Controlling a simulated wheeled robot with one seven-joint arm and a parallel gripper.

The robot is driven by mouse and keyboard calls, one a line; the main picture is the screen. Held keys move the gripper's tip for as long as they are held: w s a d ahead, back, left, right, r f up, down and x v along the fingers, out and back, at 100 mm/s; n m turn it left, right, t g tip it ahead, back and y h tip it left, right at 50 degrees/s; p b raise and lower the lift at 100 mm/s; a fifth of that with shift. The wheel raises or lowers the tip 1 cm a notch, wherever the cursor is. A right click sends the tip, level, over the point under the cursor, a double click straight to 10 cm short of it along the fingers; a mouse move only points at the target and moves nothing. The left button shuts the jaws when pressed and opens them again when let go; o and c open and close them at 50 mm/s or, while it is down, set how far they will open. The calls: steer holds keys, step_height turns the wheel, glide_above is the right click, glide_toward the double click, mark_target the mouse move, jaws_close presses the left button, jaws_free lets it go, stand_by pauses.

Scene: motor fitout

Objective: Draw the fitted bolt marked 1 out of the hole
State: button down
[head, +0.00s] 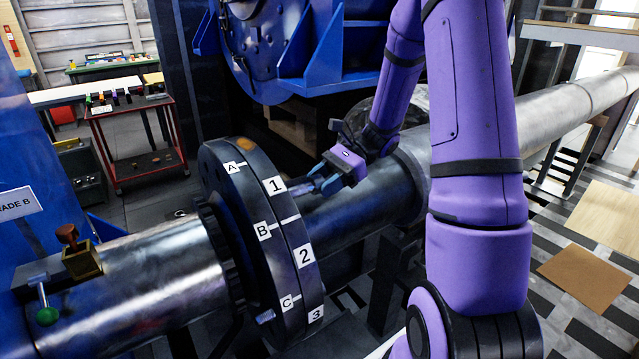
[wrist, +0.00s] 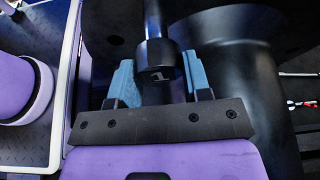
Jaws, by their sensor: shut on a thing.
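The bolt marked 1 (wrist: 157,58) has a dark cylindrical head with a white 1 on it, between the two blue fingers of my gripper (wrist: 160,78) in the wrist view. Its grey shank (wrist: 153,20) runs from the head toward the top edge of that view. In the head view my gripper (head: 322,184) is shut on the bolt at the right face of the dark coupling flange (head: 262,215), near label 1 (head: 273,185). How much shank is still inside the hole is hidden.
The flange also carries labels 2, 3, A, B and C. A small metal pin (head: 265,316) sticks out near C. A large steel shaft (head: 160,275) runs through the flange. A red trolley (head: 135,150) stands behind.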

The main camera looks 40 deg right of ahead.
steer(key=shift+d, duration=2.95)
steer(key=shift+d, duration=0.2)
